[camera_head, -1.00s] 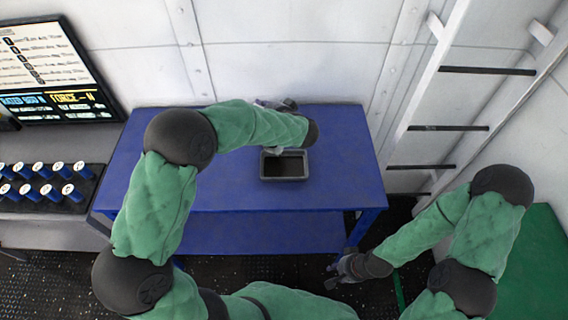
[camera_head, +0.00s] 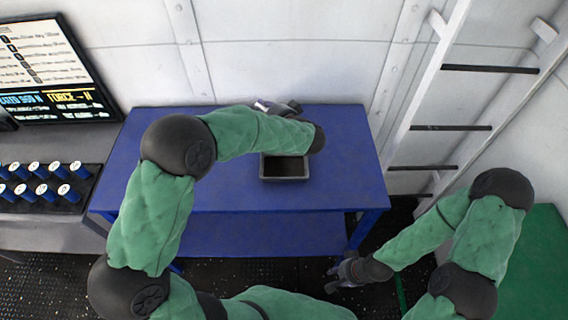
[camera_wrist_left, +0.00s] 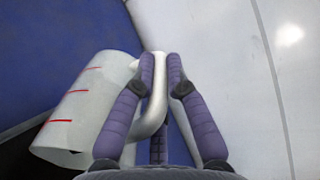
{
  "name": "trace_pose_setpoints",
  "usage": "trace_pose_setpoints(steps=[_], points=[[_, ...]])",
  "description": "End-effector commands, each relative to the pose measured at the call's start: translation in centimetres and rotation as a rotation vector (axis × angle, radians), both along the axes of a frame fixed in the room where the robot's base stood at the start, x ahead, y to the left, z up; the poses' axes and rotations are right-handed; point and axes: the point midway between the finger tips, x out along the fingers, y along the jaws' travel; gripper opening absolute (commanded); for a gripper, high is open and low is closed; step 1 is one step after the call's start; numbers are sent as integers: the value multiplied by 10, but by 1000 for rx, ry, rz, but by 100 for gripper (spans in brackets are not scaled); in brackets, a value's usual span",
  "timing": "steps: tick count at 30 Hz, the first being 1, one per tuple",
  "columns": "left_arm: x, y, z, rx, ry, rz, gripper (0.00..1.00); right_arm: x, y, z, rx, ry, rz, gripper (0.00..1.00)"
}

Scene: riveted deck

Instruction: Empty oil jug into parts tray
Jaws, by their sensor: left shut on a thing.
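The oil jug (camera_wrist_left: 85,110) is white with red marks and shows in the left wrist view. My left gripper (camera_wrist_left: 160,65) is shut on its handle (camera_wrist_left: 154,115). The jug lies slanted in that view; whether any oil runs out cannot be seen. In the head view my left gripper (camera_head: 280,107) is at the table's back edge, partly behind my forearm, which hides the jug. The parts tray (camera_head: 285,180) is a dark grey open box on the blue table, just in front of that forearm. My right gripper (camera_head: 346,271) hangs low, away from the table; its fingers are too small to judge.
The blue table (camera_head: 225,190) is otherwise bare, with a lower shelf. The pale wall (camera_head: 280,60) stands close behind it. A ladder (camera_head: 440,95) is at the right. A dark rack of blue cylinders (camera_head: 45,190) and a screen (camera_head: 50,65) are at the left.

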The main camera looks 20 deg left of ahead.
Motion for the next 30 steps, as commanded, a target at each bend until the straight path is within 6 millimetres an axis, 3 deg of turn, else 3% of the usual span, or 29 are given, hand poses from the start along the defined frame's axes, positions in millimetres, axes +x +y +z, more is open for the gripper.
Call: trace_pose_setpoints(steps=[30], points=[[-10,-12,6,52,-47,0,0,0,0,-19,0,0,0,31]])
